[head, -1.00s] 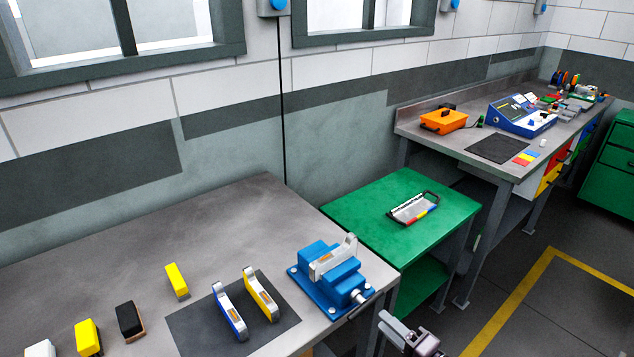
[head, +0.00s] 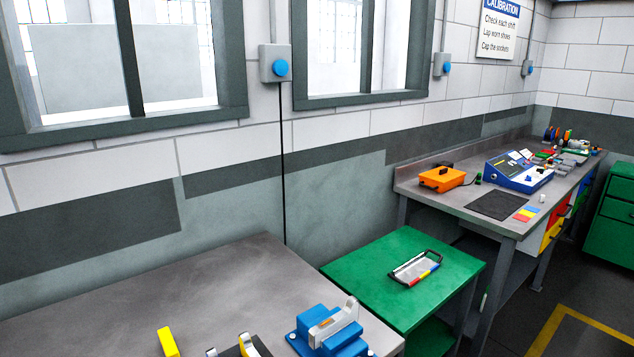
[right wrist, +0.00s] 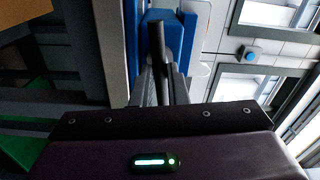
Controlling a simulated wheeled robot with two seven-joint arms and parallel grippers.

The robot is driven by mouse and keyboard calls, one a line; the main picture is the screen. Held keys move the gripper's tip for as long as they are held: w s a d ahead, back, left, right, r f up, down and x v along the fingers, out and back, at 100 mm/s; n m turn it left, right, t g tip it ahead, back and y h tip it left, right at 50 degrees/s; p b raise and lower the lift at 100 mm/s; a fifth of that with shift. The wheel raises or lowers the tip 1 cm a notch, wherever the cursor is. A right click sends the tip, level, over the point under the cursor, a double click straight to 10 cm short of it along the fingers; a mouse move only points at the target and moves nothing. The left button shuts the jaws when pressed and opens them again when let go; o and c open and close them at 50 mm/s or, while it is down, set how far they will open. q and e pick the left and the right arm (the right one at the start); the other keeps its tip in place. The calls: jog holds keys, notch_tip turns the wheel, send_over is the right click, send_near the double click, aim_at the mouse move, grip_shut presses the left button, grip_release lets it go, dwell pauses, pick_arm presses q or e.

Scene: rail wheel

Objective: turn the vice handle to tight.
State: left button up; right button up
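The blue vice (head: 330,335) with its pale metal jaws (head: 335,322) stands at the right corner of the near bench, cut off by the bottom edge in the head view. Its handle is out of that view. In the right wrist view the blue of the vice (right wrist: 188,40) shows at the top, with a dark bar (right wrist: 158,45), seemingly the handle, in front of it. My right gripper (right wrist: 165,80) points at the bar, its narrow fingers close beside it. Whether they touch or grip it is unclear. My left gripper is not in view.
The grey near bench (head: 200,300) holds a yellow block (head: 168,342) and shoe-like parts at the bottom edge. A green table (head: 370,265) with a small tray (head: 416,268) stands right of it. Another bench behind holds an orange case (head: 442,179) and a blue device (head: 518,172).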

grip_shut()
jog(key=shift+r+m+p, duration=0.1)
jog(key=shift+m+p, duration=0.6)
jog(key=shift+p, duration=0.3)
jog(key=o, duration=0.8)
grip_release()
jog(key=p+v, duration=0.3)
jog(key=v, duration=0.4)
jog(key=shift+p, duration=0.35)
